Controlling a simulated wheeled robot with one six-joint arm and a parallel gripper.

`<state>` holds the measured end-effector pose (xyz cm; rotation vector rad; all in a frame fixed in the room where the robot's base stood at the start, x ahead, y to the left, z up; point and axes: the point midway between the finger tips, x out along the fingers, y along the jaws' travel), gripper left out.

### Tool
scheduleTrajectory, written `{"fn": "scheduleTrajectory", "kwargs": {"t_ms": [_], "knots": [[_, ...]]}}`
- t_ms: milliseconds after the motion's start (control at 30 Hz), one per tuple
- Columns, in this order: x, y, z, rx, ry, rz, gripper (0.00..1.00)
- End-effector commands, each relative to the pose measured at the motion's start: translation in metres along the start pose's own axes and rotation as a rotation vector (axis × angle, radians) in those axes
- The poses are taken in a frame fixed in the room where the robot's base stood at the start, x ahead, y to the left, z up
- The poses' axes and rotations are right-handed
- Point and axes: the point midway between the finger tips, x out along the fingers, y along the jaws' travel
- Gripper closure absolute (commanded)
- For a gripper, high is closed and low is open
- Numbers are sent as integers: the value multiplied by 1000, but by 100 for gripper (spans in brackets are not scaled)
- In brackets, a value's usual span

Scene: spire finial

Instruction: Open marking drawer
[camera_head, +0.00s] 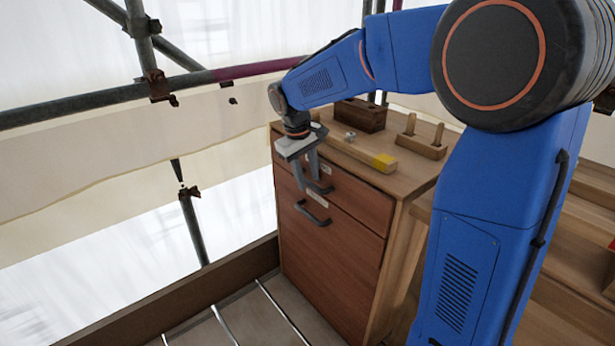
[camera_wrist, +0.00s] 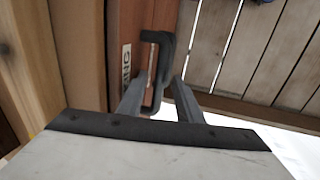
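Contact cannot be told. A white label (camera_wrist: 126,66) beside that handle is too small to read surely.
On the cabinet top are a dark brown box (camera_head: 360,115), a wooden bar with a yellow end (camera_head: 384,162) and a pegged wooden block (camera_head: 422,147). Scaffold poles (camera_head: 110,104) stand at the left. The planked floor before the cabinet has metal rods (camera_head: 280,310) on it.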

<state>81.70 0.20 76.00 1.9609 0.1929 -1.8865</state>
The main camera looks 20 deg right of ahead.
Motion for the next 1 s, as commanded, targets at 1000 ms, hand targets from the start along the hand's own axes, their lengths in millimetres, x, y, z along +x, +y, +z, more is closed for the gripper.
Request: {"fn": "scheduleTrajectory", "kwargs": {"t_ms": [1000], "knots": [[-18, -81, 0, -7, 3, 0, 100]]}}
